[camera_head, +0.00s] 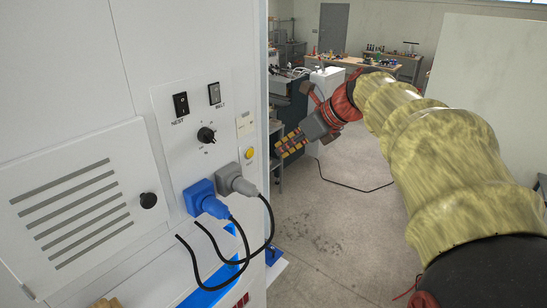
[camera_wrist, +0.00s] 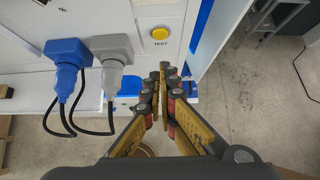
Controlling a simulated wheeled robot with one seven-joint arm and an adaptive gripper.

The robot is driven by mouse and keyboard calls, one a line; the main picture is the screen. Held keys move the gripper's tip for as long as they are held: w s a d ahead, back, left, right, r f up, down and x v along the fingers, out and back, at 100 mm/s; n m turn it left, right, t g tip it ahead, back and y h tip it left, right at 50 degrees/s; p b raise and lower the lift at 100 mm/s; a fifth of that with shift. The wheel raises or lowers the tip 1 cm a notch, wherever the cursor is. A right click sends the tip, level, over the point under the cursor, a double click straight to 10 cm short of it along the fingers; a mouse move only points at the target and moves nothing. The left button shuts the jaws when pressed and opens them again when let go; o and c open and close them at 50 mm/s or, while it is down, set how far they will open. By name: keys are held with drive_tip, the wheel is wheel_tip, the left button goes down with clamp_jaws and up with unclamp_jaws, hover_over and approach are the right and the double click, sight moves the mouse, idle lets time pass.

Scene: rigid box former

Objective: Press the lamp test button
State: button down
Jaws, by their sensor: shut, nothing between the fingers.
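The lamp test button is a round yellow button (camera_head: 249,153) near the right edge of the white machine panel in the head view. In the wrist view the yellow button (camera_wrist: 160,33) shows at the top centre, with the word TEST below it. My gripper (camera_head: 281,148) points left toward the panel, to the right of the button, apart from it in the picture. In the wrist view my gripper (camera_wrist: 164,70) is shut and empty, its fingertips just below the button's label. The distance from fingertips to panel is hard to tell.
A blue plug (camera_head: 208,199) and a grey plug (camera_head: 236,181) with hanging black cables stick out left of and below the button. Two black rocker switches, NEST (camera_head: 181,104) and BELT (camera_head: 214,93), and a rotary knob (camera_head: 206,135) sit on the panel. Open floor lies to the right.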

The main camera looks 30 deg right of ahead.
drive_tip(key=shift+v, duration=1.2)
drive_tip(key=shift+s, duration=0.1)
drive_tip(key=shift+a, duration=0.1)
